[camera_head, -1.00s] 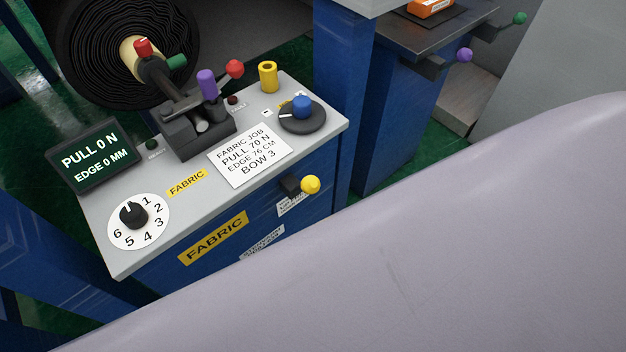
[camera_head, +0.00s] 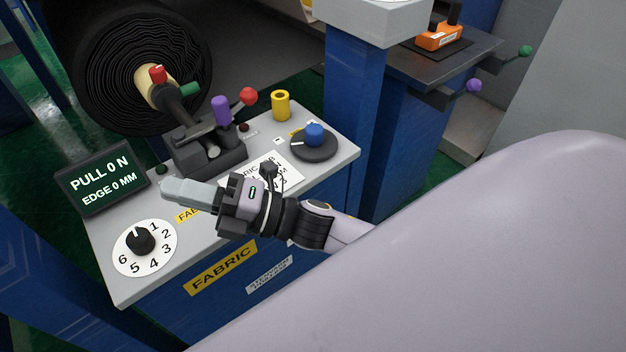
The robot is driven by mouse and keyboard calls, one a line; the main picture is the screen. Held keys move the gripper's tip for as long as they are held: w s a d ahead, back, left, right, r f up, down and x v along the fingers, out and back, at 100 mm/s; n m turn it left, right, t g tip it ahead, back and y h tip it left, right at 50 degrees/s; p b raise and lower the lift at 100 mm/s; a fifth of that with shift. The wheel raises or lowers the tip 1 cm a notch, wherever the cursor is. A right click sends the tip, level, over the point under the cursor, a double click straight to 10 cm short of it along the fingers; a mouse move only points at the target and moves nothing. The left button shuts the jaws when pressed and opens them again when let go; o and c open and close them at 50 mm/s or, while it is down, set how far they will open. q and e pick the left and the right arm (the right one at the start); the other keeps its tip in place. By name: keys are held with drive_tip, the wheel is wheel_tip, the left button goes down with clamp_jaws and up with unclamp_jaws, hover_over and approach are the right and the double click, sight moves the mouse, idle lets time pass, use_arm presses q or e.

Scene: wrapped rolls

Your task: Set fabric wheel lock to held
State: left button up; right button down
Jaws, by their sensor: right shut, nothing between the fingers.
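The fabric console (camera_head: 118,285) is a blue cabinet with a grey top and a yellow FABRIC label (camera_head: 220,267). At its back is a dark mechanism (camera_head: 208,155) with a purple handle (camera_head: 221,110), a red ball lever (camera_head: 248,97), a red knob (camera_head: 157,74) and a green knob (camera_head: 190,89). I cannot tell which control is the wheel lock. My left gripper is out of view.
A screen (camera_head: 102,178) reads PULL 0 N, EDGE 0 MM. A numbered dial (camera_head: 140,240), a blue knob (camera_head: 314,135) and a yellow cylinder (camera_head: 281,105) are on the console. A black fabric roll (camera_head: 105,75) is behind. A blue post (camera_head: 352,105) stands at right.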

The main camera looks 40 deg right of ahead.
drive_tip(key=s+a+r+n+g+y+b, duration=0.1)
drive_tip(key=s+a+n+g, duration=0.15)
drive_tip(key=n+g, duration=0.8)
drive_tip(key=s+a+r+n+g+y+b, duration=0.1)
drive_tip(key=s+a+r+n+g, duration=0.35)
drive_tip(key=n, duration=1.05)
drive_tip(key=w+d+f+n+g+h+b, duration=0.1)
drive_tip(key=w+d+f+n+g+h, duration=0.15)
drive_tip(key=d+f+n+h, duration=0.7)
drive_tip(key=w+d+r+n+t+h, duration=0.1)
drive_tip(key=w+d+n+h, duration=0.1)
drive_tip(key=d, duration=0.4)
drive_tip(key=w+d+r+n+t+h+b, duration=0.1)
drive_tip(key=d+r+n+h, duration=0.1)
drive_tip(key=d, duration=0.5)
drive_tip(key=w+d+r+n+t+h, duration=0.1)
drive_tip(key=w+d+r+n+h, duration=0.1)
drive_tip(key=d+n+h, duration=0.2)
drive_tip(key=d+h, duration=0.1)
drive_tip(key=d, duration=0.1)
drive_tip(key=shift+w+d, duration=0.3)
